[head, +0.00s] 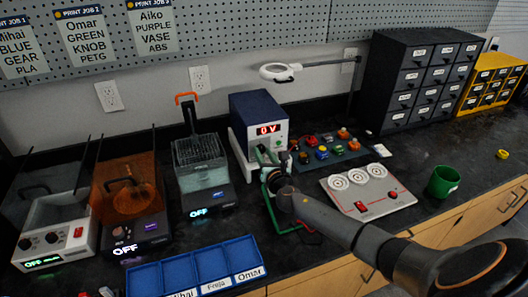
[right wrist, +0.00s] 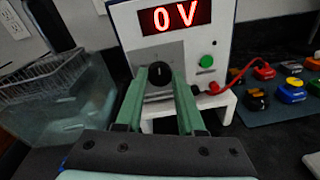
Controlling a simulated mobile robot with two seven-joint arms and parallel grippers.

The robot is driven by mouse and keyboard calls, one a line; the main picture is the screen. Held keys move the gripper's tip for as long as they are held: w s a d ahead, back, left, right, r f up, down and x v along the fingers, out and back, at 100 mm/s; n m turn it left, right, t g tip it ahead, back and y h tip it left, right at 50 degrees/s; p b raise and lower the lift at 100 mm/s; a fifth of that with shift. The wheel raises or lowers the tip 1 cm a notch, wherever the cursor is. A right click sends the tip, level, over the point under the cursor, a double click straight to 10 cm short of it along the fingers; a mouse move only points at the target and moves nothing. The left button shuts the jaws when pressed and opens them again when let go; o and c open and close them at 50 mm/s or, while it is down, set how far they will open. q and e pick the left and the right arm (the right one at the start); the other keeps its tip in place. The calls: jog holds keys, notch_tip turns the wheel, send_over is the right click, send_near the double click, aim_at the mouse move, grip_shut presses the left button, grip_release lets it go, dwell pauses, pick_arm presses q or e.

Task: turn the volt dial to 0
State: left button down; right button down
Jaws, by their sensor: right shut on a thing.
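The power supply is a white-fronted box with a dark blue casing (head: 254,105), standing on a white stand at the back middle of the bench. Its red display (right wrist: 175,16) reads 0 V, and the head view shows the same reading. The black volt dial (right wrist: 159,74) is below the display, with a pale pointer mark near its top. My right gripper (right wrist: 166,82) has its green fingers shut on the dial, one on each side. In the head view my right gripper (head: 268,160) covers the dial. My left gripper is not in view.
A green button (right wrist: 207,61) and red lead are right of the dial. A basket unit (head: 203,165) stands close on the left. A mat with coloured parts (head: 330,148) and a panel with white dials (head: 370,201) lie right. A green cup (head: 443,182) stands farther right.

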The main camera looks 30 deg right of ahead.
jog(key=shift+n, duration=0.5)
jog(key=c, duration=0.5)
grip_release()
jog(key=p+v, duration=0.1)
jog(key=v, duration=1.1)
jog(key=shift+s+a, duration=0.2)
